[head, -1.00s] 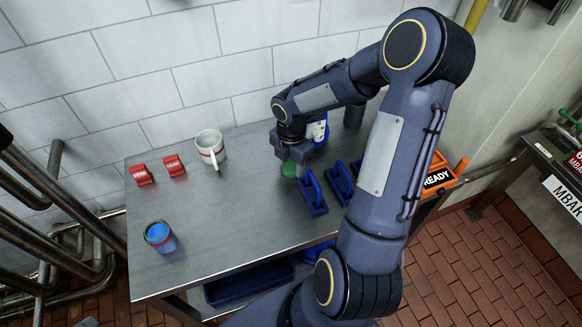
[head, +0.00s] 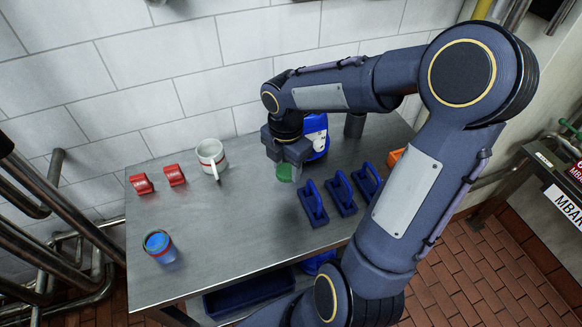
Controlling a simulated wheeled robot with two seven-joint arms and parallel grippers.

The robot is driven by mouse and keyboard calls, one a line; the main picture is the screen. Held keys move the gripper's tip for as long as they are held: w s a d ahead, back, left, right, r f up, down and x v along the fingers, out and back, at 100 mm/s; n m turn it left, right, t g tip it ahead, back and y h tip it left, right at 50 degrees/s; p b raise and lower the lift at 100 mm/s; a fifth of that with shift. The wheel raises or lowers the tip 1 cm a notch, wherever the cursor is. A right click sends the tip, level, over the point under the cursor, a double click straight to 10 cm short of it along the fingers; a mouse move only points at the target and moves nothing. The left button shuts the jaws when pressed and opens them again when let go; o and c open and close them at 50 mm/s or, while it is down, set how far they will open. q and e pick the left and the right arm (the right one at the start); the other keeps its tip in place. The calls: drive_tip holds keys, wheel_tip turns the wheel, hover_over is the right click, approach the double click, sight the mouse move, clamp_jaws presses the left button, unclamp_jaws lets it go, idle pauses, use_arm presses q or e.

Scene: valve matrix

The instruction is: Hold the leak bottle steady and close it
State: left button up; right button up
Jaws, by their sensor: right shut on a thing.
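My right gripper (head: 286,165) points down over the back middle of the table. It is shut on a small green round thing (head: 285,174), mostly hidden by the fingers; I cannot tell whether it touches the table. A blue bottle (head: 318,138) with a white label stands just behind and right of the gripper, partly covered by it. Its top is hidden, so I cannot tell whether it is closed. I cannot tell which of these is the leak bottle. My left gripper is out of view.
Several blue handled blocks (head: 313,205) stand right of the gripper. A white mug (head: 211,155), two red labelled blocks (head: 141,184) and a blue cup (head: 159,245) are to the left. The steel table (head: 230,225) is clear at front centre. A tiled wall stands behind.

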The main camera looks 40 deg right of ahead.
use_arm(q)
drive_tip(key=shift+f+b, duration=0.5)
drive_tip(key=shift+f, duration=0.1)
use_arm(e)
drive_tip(key=s+a+r, duration=0.4)
drive_tip(key=s+a, duration=0.1)
drive_tip(key=a, duration=0.2)
drive_tip(key=shift+s, duration=0.25)
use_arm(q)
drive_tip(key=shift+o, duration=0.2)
use_arm(e)
drive_tip(key=shift+w, duration=0.15)
